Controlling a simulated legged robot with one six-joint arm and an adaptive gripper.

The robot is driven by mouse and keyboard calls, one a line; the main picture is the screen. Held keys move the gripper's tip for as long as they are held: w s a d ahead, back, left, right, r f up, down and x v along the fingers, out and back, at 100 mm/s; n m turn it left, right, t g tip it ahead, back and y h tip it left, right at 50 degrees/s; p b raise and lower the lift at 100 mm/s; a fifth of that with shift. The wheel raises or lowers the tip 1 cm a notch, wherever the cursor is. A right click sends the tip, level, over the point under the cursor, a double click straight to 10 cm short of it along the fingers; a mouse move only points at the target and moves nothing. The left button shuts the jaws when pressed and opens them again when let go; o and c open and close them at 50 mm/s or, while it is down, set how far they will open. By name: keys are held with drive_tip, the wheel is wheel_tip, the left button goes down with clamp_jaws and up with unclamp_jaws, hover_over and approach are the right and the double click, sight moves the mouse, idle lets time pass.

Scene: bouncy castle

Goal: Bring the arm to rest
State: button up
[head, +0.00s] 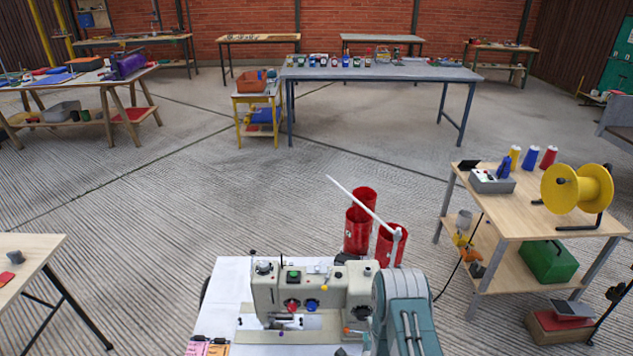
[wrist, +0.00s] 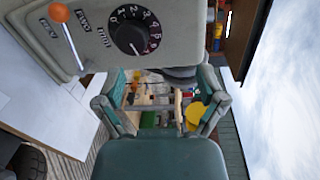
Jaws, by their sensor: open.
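My gripper (wrist: 162,88) is open in the wrist view, its two teal and grey fingers spread left and right. Nothing is held between them; the distant workshop shows through the gap. A cream sewing machine (wrist: 85,50) with a black numbered dial (wrist: 130,33) and an orange-tipped lever fills the upper left there, close to the fingers. In the head view, the sewing machine (head: 310,290) stands on a white table (head: 227,290) at the bottom centre. My teal and grey arm (head: 405,310) is right beside its right end. I cannot tell whether they touch. The fingertips are hidden in the head view.
Red cylinders (head: 358,232) stand just behind the sewing machine, with a thin white rod slanting across them. A wooden cart (head: 520,225) with a yellow reel (head: 577,188) is at right. A table corner (head: 30,262) juts in at left. Open floor (head: 200,190) lies beyond.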

drive_tip(key=w+r+n+g, duration=0.2)
drive_tip(key=w+r+n, duration=0.15)
drive_tip(key=r, duration=0.75)
drive_tip(key=w+r+n+g, duration=0.2)
drive_tip(key=w+r+n, duration=0.15)
drive_tip(key=r, duration=0.85)
drive_tip(key=s+r+n+g, duration=0.3)
drive_tip(key=s+r+n, duration=0.2)
drive_tip(key=s+r, duration=0.75)
drive_tip(key=s+r+n+g, duration=0.2)
drive_tip(key=s+r, duration=0.3)
drive_tip(key=s, duration=0.7)
drive_tip(key=s+r+n+g, duration=0.2)
drive_tip(key=s+r+n, duration=0.3)
drive_tip(key=s, duration=0.7)
drive_tip(key=shift+s+a, duration=0.2)
drive_tip(key=shift+s, duration=0.05)
